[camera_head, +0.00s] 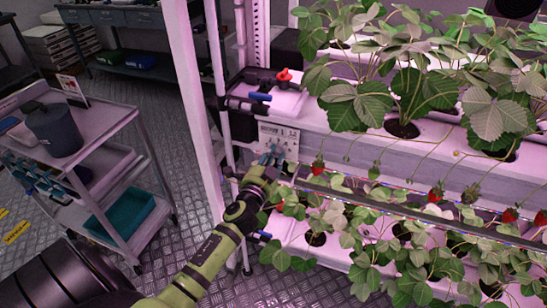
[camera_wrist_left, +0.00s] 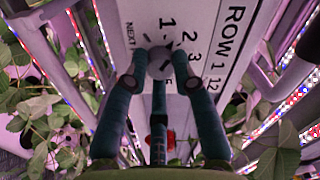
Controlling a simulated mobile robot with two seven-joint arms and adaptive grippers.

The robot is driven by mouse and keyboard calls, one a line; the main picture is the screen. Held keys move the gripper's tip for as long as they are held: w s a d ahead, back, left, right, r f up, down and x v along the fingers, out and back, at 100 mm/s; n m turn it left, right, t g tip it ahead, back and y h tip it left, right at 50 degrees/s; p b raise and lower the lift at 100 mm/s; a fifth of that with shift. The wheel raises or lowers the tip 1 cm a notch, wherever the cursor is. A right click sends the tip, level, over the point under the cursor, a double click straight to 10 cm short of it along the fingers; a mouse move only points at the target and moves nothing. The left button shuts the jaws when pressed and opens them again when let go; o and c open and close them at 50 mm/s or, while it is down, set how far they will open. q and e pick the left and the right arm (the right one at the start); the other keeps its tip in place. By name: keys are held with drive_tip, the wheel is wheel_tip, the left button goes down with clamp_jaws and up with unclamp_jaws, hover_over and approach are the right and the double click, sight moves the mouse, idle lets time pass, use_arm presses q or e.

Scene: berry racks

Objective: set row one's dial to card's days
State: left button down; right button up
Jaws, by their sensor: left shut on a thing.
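My left gripper (camera_head: 270,161) reaches the white dial plate (camera_head: 282,136) on the rack's end post. In the left wrist view the gripper's fingers (camera_wrist_left: 160,68) are shut on the grey round dial (camera_wrist_left: 160,62), with fingertips around its rim. The plate (camera_wrist_left: 222,45) there reads "ROW 1", with numbers such as 1, 2, 3 and 12 and the word "NEXT"; the fingers and dial hide part of the scale. The dial's setting cannot be read clearly. A small card (camera_head: 72,88) stands on the cart at the left; its writing is too small to read. My right gripper is not in view.
The cart (camera_head: 110,120) carries a dark pot (camera_head: 54,130) and a teal bin (camera_head: 127,212). A red valve (camera_head: 284,76) and blue handle (camera_head: 260,96) sit above the plate. Strawberry plants (camera_head: 400,95) fill the rack at right. A white post (camera_head: 196,105) stands left of the plate.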

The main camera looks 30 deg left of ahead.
use_arm(q)
drive_tip(key=shift+r+m, duration=0.1)
drive_tip(key=shift+m, duration=1.4)
drive_tip(key=c, duration=1)
unclamp_jaws()
drive_tip(key=shift+s, duration=0.1)
drive_tip(key=shift+s+d, duration=0.1)
drive_tip(key=shift+s, duration=0.15)
drive_tip(key=v, duration=1.1)
drive_tip(key=shift+s, duration=0.15)
